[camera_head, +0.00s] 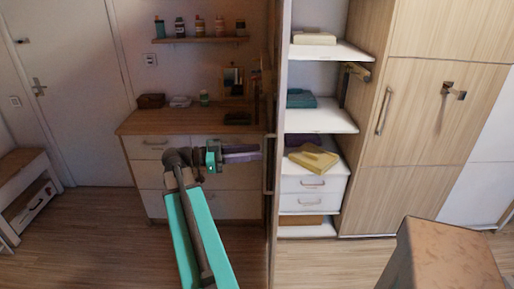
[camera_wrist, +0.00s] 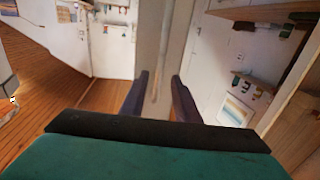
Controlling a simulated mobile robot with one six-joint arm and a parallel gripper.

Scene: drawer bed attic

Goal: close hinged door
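The hinged door (camera_head: 279,120) of the tall wardrobe stands open and shows as a narrow upright panel, nearly edge-on, left of the open shelves. A long upright handle (camera_head: 268,165) is on its left side. My gripper (camera_head: 259,152) is just left of this handle, its fingers pointing right toward it. In the wrist view my gripper (camera_wrist: 159,78) has its two dark fingers apart. A pale upright panel, which looks like the door (camera_wrist: 172,35), lies beyond them, with a thin bar (camera_wrist: 157,70) between the fingertips. I cannot tell whether the fingers touch it.
The wardrobe's open shelves (camera_head: 318,118) hold folded cloths, with small drawers (camera_head: 312,185) below. A closed wooden door (camera_head: 440,120) is to their right. A dresser (camera_head: 160,128) stands behind my gripper. A brown post (camera_head: 447,255) rises in the right foreground. Bare floor (camera_head: 95,235) lies at left.

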